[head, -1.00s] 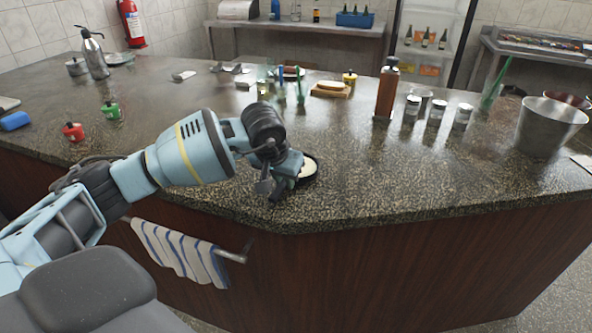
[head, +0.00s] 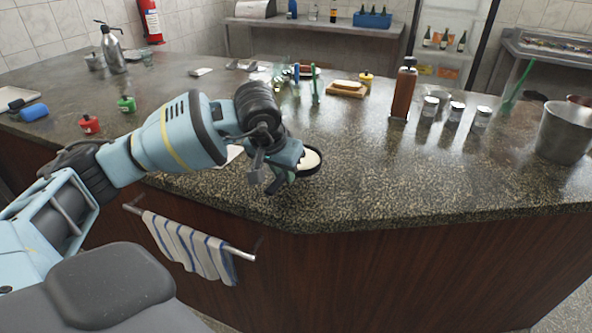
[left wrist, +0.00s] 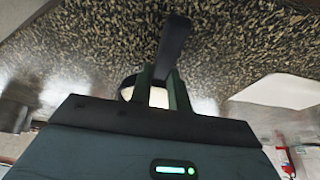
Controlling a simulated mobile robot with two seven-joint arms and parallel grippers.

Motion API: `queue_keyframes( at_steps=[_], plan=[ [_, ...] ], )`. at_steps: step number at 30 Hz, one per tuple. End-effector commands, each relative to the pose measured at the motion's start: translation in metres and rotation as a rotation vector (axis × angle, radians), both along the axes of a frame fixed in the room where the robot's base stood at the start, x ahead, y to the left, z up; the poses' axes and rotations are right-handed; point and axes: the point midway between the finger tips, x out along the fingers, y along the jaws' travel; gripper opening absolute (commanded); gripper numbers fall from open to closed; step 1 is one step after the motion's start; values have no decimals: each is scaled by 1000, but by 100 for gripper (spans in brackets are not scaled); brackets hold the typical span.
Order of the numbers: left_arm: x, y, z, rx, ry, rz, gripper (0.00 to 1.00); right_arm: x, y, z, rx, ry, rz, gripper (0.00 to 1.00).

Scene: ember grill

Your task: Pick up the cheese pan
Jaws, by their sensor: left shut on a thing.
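The cheese pan (head: 316,168), a small round black pan with pale cheese in it, is near the counter's front edge in the head view. My left gripper (head: 283,172) is at its left side, shut on its dark handle. In the left wrist view the handle (left wrist: 174,38) sticks out past the fingers of my left gripper (left wrist: 168,88). Part of the pan's dark rim and pale cheese shows behind them. Most of the pan is hidden there. I cannot tell whether it is clear of the counter. My right gripper is not in view.
The speckled counter (head: 370,180) is clear right of the pan. A brown bottle (head: 403,92), several small jars and a metal bucket (head: 564,132) stand further right. Red (head: 89,124) and green (head: 126,104) pots stand left. A striped towel (head: 188,246) hangs on the front rail.

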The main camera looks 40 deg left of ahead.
Motion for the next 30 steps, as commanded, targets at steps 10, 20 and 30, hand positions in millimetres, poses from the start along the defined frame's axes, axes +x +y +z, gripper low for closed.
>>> queue_keyframes(
  at_steps=[10,20,30],
  plan=[
    [-77,17,6,4,1,3,0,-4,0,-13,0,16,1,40],
    [-112,23,11,2,-2,2,0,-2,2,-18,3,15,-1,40],
    [-117,24,12,0,-3,1,0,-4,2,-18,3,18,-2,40]
  ],
)
